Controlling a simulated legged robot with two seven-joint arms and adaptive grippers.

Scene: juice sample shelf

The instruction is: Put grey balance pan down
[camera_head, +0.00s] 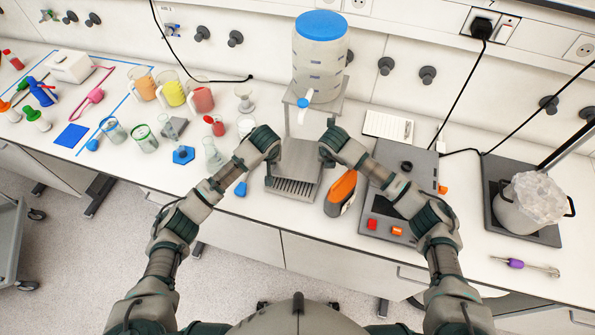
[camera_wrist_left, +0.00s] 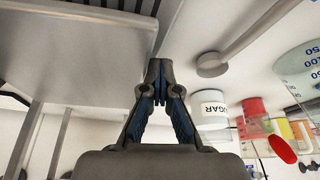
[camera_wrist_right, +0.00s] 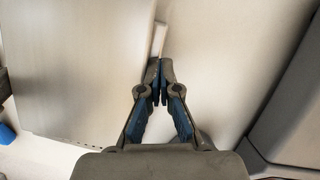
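The grey balance pan (camera_head: 300,158) is a flat square metal plate between my two grippers in the head view, in front of the dispenser stand. It also fills the left of the left wrist view (camera_wrist_left: 85,45) and of the right wrist view (camera_wrist_right: 75,70). My left gripper (camera_wrist_left: 160,72) is shut at the pan's edge. My right gripper (camera_wrist_right: 158,68) is shut at the opposite edge, by a pale tab (camera_wrist_right: 159,38). The pan appears to be above a slotted grey tray (camera_head: 291,188). The grey balance (camera_head: 397,205) stands to the right with a round dark mount (camera_head: 406,166) uncovered.
A clear dispenser with a blue lid (camera_head: 320,50) stands behind the pan. An orange and grey device (camera_head: 341,192) lies between the tray and balance. A pot (camera_head: 530,203) is far right. Jugs and beakers (camera_head: 172,92) crowd the left.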

